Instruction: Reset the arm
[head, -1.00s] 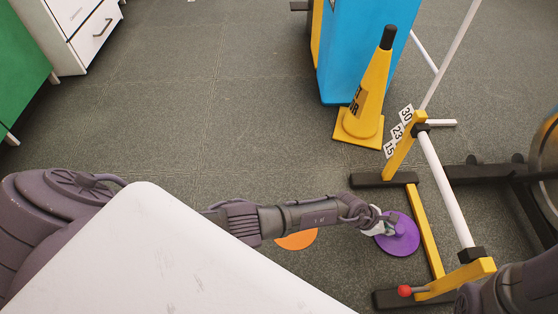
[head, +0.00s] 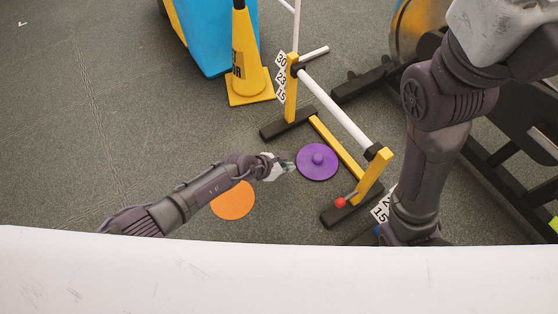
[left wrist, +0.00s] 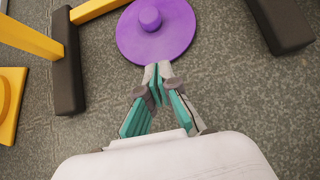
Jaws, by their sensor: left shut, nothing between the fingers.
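My left gripper (head: 283,167) is shut and empty, just left of the purple disc in the head view. In the left wrist view its fingertips (left wrist: 158,66) meet at the near edge of the disc; I cannot tell whether they touch it. The purple disc (head: 318,171) with a round knob lies flat on the floor beside the yellow hurdle base, and it also shows in the left wrist view (left wrist: 178,38). An orange disc (head: 233,201) lies flat on the floor, partly behind my left forearm. My right arm shows at the right; its gripper is not visible.
A yellow and white hurdle (head: 337,110) with a red knob (head: 340,203) stands right of the purple disc. A yellow cone (head: 247,65) and a blue bin (head: 208,30) stand behind. Dark equipment fills the right. The floor at left is clear.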

